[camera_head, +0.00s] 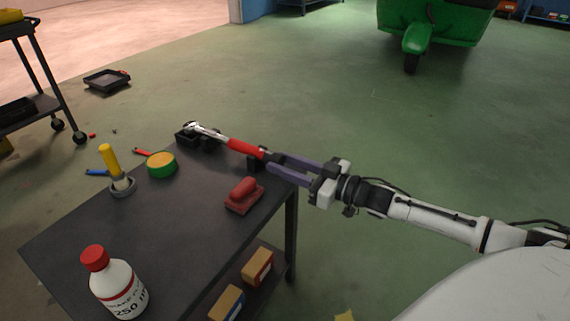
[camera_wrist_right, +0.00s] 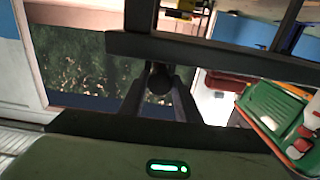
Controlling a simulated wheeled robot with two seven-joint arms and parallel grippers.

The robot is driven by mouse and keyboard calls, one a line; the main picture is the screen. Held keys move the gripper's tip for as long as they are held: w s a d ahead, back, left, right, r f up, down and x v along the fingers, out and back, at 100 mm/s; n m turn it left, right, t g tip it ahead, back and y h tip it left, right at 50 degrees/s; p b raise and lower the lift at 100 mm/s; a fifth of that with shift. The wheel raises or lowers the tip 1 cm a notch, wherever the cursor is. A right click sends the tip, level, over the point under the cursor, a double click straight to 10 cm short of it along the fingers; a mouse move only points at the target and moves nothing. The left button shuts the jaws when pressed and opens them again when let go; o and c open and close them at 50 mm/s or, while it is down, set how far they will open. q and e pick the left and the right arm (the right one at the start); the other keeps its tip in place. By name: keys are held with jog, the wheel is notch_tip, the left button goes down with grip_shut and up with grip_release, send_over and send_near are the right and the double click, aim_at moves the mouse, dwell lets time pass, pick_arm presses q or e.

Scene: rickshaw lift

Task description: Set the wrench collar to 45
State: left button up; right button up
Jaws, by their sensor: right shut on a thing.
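The wrench (camera_head: 245,147) has a red handle and a silver head, and lies across black supports (camera_head: 188,139) at the far edge of the dark table. Its head points left and its handle end points right. My right gripper (camera_head: 269,161) is shut on the wrench's dark handle end, where the collar is. In the right wrist view a dark round end (camera_wrist_right: 159,79) shows between the fingers (camera_wrist_right: 158,98). No scale number on the collar can be read. My left gripper is not in view.
The table (camera_head: 190,225) also holds a red block-shaped tool (camera_head: 243,195), a green-and-yellow tin (camera_head: 161,164), a yellow-handled brush (camera_head: 110,160) and a white bottle (camera_head: 117,287). Boxes (camera_head: 257,267) lie on the lower shelf. Open floor lies behind the table, with a green rickshaw (camera_head: 440,30) beyond.

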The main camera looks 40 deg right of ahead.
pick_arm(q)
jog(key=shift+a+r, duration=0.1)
pick_arm(e)
jog(key=shift+r+n+p, duration=0.1)
jog(key=shift+n+p, duration=0.85)
jog(key=shift+n, duration=0.05)
jog(key=shift+n+p, duration=0.3)
jog(key=shift+n, duration=0.1)
jog(key=n+p, duration=0.2)
jog(key=n, duration=0.2)
jog(key=shift+d, duration=0.1)
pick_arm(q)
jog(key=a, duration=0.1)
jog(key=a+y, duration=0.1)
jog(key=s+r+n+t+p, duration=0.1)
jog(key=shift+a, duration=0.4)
pick_arm(e)
jog(key=n, duration=0.4)
jog(key=shift+n, duration=0.3)
